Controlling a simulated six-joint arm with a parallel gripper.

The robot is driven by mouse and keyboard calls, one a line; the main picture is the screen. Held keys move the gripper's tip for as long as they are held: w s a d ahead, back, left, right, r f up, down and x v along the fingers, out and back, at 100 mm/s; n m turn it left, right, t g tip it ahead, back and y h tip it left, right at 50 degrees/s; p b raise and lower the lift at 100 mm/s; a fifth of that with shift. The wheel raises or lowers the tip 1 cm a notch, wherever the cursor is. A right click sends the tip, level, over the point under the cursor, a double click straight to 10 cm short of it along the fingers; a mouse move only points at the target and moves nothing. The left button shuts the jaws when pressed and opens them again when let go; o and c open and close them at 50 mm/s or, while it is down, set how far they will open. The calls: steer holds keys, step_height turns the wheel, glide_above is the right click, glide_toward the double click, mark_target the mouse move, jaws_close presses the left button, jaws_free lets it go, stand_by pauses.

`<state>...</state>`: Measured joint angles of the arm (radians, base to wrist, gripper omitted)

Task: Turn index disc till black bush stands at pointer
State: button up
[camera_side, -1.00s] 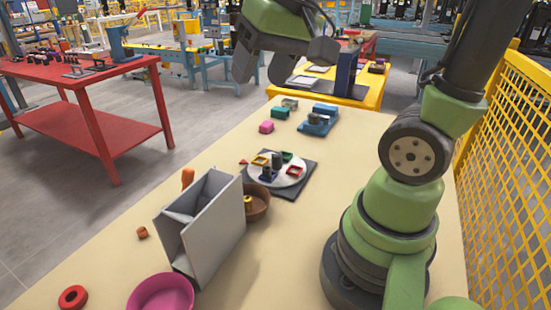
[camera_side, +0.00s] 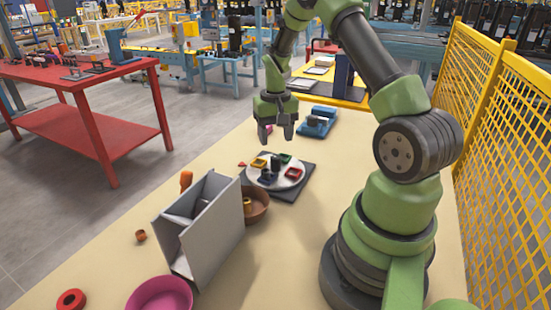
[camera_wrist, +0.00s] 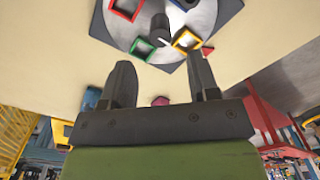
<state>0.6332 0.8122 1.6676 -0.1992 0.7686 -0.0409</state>
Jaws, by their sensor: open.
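The pale round index disc (camera_side: 282,183) lies on a dark square plate (camera_side: 299,190); it also shows in the wrist view (camera_wrist: 135,25). It carries yellow (camera_side: 259,162), green (camera_side: 285,157), red (camera_side: 293,173) and blue (camera_side: 264,179) square frames. A dark post (camera_wrist: 160,22) stands near its middle. I cannot tell for certain which dark piece is the black bush. A small red triangular pointer (camera_side: 242,164) lies off the disc's edge; in the wrist view it (camera_wrist: 208,51) is closest to the yellow frame. My gripper (camera_side: 281,137) is open and empty, pointing down above the disc's far side.
A grey open box (camera_side: 213,235) and a brown bowl (camera_side: 261,210) stand at the near side. A blue fixture (camera_side: 316,126) and a pink block (camera_side: 268,128) are behind. A magenta bowl (camera_side: 160,293) is at the front. A yellow fence (camera_side: 510,150) borders the right.

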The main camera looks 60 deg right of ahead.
mark_target(276, 157)
step_height(276, 157, down, 7)
steer(key=shift+f, duration=0.1)
stand_by(0.3)
jaws_close()
